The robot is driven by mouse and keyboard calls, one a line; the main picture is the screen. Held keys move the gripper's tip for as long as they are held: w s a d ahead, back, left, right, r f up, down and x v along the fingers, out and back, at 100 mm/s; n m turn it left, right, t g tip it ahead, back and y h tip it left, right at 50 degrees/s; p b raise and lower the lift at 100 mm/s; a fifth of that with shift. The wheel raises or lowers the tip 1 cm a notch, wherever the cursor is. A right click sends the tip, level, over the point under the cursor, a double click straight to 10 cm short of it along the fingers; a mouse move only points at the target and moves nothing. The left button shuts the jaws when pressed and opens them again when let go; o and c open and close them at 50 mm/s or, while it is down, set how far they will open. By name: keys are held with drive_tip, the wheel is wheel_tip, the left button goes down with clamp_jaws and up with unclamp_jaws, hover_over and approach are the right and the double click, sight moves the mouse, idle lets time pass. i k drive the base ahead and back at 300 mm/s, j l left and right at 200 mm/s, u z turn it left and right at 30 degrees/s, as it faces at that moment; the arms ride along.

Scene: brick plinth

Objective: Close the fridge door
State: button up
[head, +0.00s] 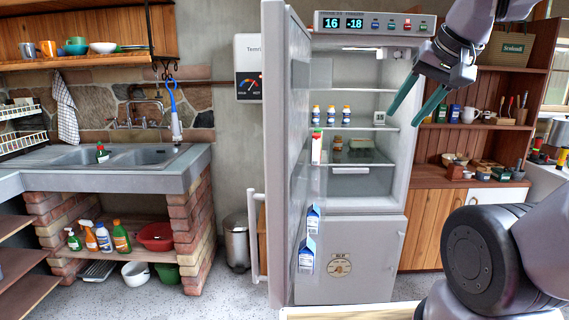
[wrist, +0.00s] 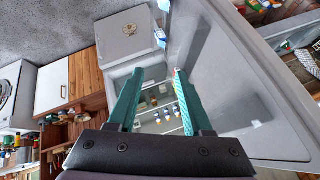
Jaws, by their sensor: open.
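The fridge (head: 358,150) stands in the middle of the head view with its upper door (head: 288,160) swung wide open toward me on the left. The door's long vertical handle (head: 257,235) is on its outer side. Bottles stand on the shelves and cartons (head: 310,235) sit at the door's inner side. My gripper (head: 402,118) is open and empty, in front of the right part of the fridge opening, to the right of the door. In the wrist view my gripper (wrist: 156,100) has its green fingers apart, with the door (wrist: 235,75) to the right of them. I see no contact with the door.
A sink counter (head: 110,165) on brick pillars stands at the left, with a bin (head: 237,240) between it and the fridge. A wooden cabinet (head: 445,180) with cluttered shelves is on the right. Speckled floor shows free at the left front.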

sight(287, 84)
drive_tip(key=j+z, duration=0.1)
drive_tip(key=j, duration=0.35)
drive_tip(key=k+j+z, duration=0.1)
drive_tip(key=j, duration=0.35)
drive_tip(key=j+z, duration=0.15)
drive_tip(key=j, duration=0.25)
drive_tip(key=k+j+z, duration=0.1)
drive_tip(key=j, duration=0.35)
drive_tip(key=k+j+z, duration=0.1)
drive_tip(key=j, duration=0.3)
drive_tip(key=i+j+z, duration=0.1)
drive_tip(key=i+j, duration=0.1)
drive_tip(key=i, duration=0.05)
